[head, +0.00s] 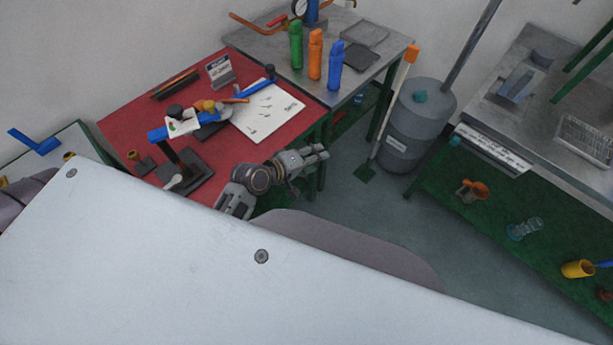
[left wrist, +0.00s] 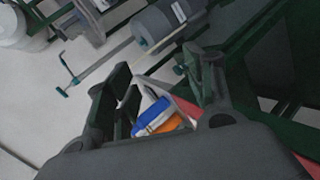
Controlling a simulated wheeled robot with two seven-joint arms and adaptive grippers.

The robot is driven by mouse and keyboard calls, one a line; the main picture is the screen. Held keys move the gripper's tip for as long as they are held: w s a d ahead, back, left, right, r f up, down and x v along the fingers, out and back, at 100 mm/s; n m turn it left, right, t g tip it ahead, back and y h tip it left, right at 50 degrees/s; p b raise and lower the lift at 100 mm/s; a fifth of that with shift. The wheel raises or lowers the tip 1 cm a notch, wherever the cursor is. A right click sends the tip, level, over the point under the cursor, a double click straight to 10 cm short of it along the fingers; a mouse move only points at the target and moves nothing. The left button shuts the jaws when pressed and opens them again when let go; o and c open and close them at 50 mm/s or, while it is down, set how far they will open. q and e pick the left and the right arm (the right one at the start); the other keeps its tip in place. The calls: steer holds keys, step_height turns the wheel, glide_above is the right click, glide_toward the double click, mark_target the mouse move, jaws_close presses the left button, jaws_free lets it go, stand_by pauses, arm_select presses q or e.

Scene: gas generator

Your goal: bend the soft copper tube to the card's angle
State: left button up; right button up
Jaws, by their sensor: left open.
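A blue tube bender (head: 182,130) stands on the red bench top (head: 122,125) in the head view, with a dark base. A short copper-coloured piece (head: 235,100) shows at its right end beside a long blue handle (head: 255,86); its angle is too small to read. A white sheet with marks (head: 268,112) lies to the right, and a small standing card (head: 219,71) is behind; its text is unreadable. My left gripper (head: 318,153) is open and empty past the bench's front right edge, apart from the bender. It also shows in the left wrist view (left wrist: 158,85). My right gripper is out of view.
Green (head: 296,45), orange (head: 315,54) and blue (head: 335,66) bottles stand on a grey table (head: 382,42) behind. A grey drum (head: 415,115) and an orange-topped pole (head: 392,100) stand on the floor to the right.

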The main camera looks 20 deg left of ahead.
arm_select(q)
steer(key=shift+s+a+f+m+g+y, duration=0.15)
steer(key=shift+s+f+m+g+y, duration=0.15)
steer(key=shift+s+f+m+g, duration=0.55)
steer(key=shift+s+a+f+m+g+y, duration=0.1)
steer(key=shift+s+f+m+g+y, duration=0.3)
steer(key=shift+s+f+m, duration=0.75)
steer(key=shift+w+f, duration=0.1)
steer(key=shift+w, duration=0.05)
